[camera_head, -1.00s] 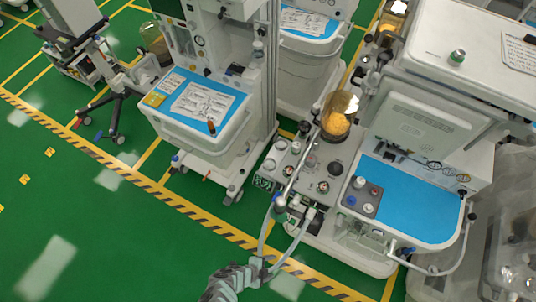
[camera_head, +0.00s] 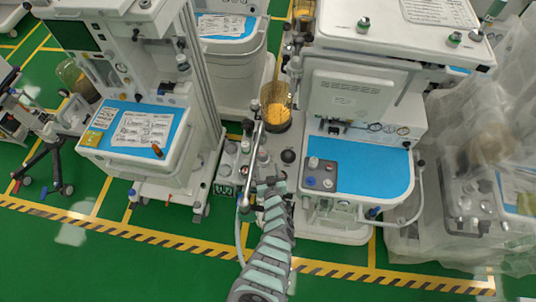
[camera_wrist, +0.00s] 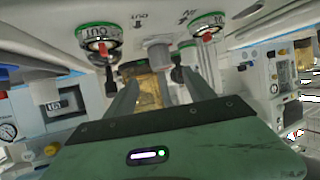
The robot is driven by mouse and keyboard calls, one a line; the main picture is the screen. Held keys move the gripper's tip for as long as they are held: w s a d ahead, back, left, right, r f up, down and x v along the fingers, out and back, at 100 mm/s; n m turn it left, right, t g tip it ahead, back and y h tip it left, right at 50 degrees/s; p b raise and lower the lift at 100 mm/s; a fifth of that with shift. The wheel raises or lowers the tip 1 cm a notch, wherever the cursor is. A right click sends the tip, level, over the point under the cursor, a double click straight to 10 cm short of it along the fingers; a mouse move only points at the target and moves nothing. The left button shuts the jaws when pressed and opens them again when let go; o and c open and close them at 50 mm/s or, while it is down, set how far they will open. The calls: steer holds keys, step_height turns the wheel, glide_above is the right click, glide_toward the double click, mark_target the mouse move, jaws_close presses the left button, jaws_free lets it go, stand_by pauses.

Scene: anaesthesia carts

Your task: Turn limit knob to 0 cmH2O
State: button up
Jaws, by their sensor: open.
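My gripper (camera_head: 271,184) is at the front edge of the left machine panel (camera_head: 228,172), below its knobs. In the wrist view my gripper (camera_wrist: 158,84) is open, its two grey fingers apart, with nothing seen held between them. Two knobs with green-marked rings and red pointers show there: a left knob (camera_wrist: 98,38) and a right knob (camera_wrist: 207,28). They lie beyond the fingers, one toward each side. I cannot tell which knob is the limit knob, nor read its setting.
An amber canister (camera_head: 276,107) stands behind the panel, and a metal tube (camera_head: 254,150) rises beside it. A blue worktop (camera_head: 355,165) is to the right. A plastic-covered machine (camera_head: 480,190) is at the far right.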

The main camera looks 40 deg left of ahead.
mark_target(264, 157)
steer(key=b+x, duration=0.9)
steer(key=shift+w+a+f+b, duration=0.1)
steer(key=shift+a+f+b, duration=0.15)
steer(key=shift+b, duration=0.1)
steer(key=shift+w+a+b, duration=0.35)
steer(key=shift+a+b, duration=0.05)
steer(key=shift+b, duration=0.05)
steer(key=shift+c, duration=0.3)
